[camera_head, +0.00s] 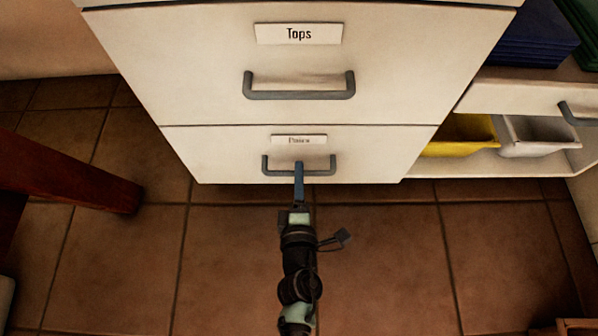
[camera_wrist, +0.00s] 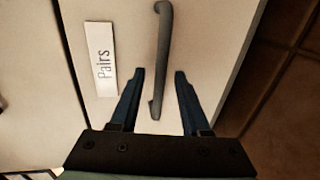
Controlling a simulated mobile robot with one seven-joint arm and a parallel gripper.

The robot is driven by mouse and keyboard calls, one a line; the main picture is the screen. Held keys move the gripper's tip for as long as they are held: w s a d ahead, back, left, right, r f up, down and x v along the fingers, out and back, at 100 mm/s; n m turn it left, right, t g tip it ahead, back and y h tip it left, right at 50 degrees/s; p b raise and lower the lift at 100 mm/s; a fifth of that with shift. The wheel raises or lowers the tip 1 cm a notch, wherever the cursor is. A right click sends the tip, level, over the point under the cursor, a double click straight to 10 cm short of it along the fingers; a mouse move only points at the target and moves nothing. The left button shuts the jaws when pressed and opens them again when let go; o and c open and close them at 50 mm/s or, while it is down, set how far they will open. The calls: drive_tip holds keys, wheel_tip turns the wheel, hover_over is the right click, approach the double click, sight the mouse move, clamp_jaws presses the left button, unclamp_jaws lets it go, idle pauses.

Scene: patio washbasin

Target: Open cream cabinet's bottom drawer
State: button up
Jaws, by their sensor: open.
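The cream cabinet (camera_head: 200,75) stands ahead with two drawers showing. Its bottom drawer (camera_head: 220,160) looks closed, flush under the upper one, with a grey bar handle (camera_head: 325,171) and a small label (camera_head: 299,140) above it. In the wrist view the label (camera_wrist: 101,58) reads "Pairs". My gripper (camera_head: 299,168) is at the bottom drawer's handle. In the wrist view my gripper (camera_wrist: 160,73) is open, its blue fingers on either side of the lower part of the grey handle (camera_wrist: 162,55). I cannot tell whether a finger touches it.
The upper drawer (camera_head: 190,65) is labelled "Tops". A shelf unit at right holds a yellow bin (camera_head: 458,136) and a white bin (camera_head: 540,137). A reddish wooden beam (camera_head: 75,180) juts in at left. Tiled floor (camera_head: 390,250) in front of the cabinet is clear apart from my arm.

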drive_tip(key=shift+x, duration=1.1)
clamp_jaws()
idle(0.7)
